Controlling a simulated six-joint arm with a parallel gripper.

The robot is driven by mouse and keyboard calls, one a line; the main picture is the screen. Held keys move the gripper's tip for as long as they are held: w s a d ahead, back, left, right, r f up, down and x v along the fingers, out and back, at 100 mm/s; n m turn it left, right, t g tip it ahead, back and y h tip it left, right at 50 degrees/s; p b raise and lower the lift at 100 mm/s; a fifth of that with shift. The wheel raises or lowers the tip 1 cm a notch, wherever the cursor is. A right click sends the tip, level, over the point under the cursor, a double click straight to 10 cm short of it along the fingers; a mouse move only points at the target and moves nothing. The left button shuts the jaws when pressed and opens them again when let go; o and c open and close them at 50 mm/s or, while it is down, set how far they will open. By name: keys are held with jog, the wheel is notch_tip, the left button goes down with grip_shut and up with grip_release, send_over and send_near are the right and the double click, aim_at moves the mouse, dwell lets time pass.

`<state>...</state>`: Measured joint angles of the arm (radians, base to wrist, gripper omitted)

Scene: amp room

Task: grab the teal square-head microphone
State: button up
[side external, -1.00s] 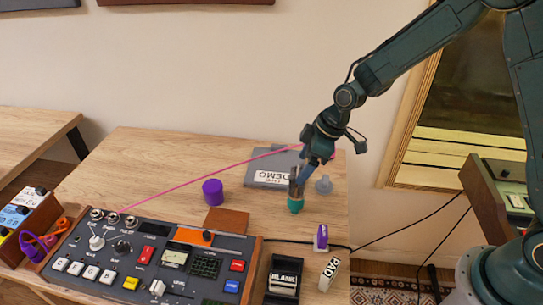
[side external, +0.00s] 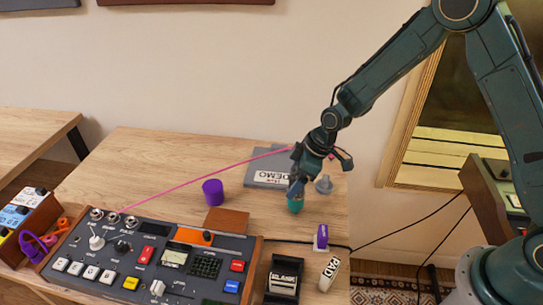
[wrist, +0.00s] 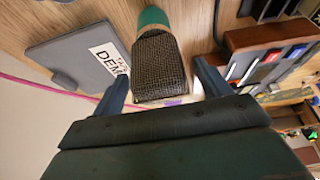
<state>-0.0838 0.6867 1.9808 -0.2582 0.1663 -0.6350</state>
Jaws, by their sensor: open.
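The teal square-head microphone shows in the side external view as a teal body (side external: 295,205) standing on the wooden table. In the wrist view its square dark mesh head (wrist: 158,68) faces me, with the teal body (wrist: 154,17) beyond it. My gripper (side external: 297,187) points down over the microphone, and its fingers hide most of the head in the side external view. In the wrist view my open gripper (wrist: 161,72) has one finger on each side of the mesh head. A gap shows at the right finger; contact at the left is unclear.
A grey DEMO case (side external: 268,179) lies just behind the microphone, and a grey object (side external: 323,184) stands to its right. A purple cylinder (side external: 213,192) is to the left. The control console (side external: 150,250), a purple item (side external: 321,237) and a tape roll (side external: 329,273) are in front.

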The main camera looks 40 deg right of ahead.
jog(key=shift+a+f, duration=0.1)
jog(key=shift+f, duration=0.15)
dwell(0.3)
jog(key=shift+w, duration=0.1)
grip_shut()
